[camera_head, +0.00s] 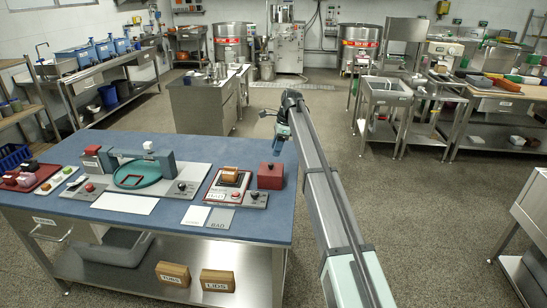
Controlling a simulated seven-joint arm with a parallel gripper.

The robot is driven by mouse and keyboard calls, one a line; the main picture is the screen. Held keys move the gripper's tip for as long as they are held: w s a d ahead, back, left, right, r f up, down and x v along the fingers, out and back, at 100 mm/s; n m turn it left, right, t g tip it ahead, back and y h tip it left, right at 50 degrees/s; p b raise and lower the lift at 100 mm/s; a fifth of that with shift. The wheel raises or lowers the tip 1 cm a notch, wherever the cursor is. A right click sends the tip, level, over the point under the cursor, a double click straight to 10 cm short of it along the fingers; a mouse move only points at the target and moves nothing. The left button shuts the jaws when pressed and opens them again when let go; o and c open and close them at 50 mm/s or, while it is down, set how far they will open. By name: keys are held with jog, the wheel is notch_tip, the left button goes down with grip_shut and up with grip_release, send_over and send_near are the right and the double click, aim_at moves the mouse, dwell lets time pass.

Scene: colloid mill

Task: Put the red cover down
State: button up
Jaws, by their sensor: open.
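A red box-shaped cover (270,177) with a small knob on top rests upright on the blue tabletop (265,222), near its right end. My gripper (279,143) is open, above and slightly right of the cover, with a visible gap between them. It is small in the view, and the fingers are hard to make out. Left of the cover, a grey panel (217,199) holds a tan-orange block (230,174) in a red-edged seat, with a black knob and a red button in front.
Left of that panel is a larger grey unit (175,199) with a green round dish (137,180). White and grey cards (196,216) lie in front. A red tray (38,178) is at the far left. Bare blue tabletop lies behind the panels.

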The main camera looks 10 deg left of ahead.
jog(key=shift+v, duration=2.45)
jog(key=shift+a, duration=0.1)
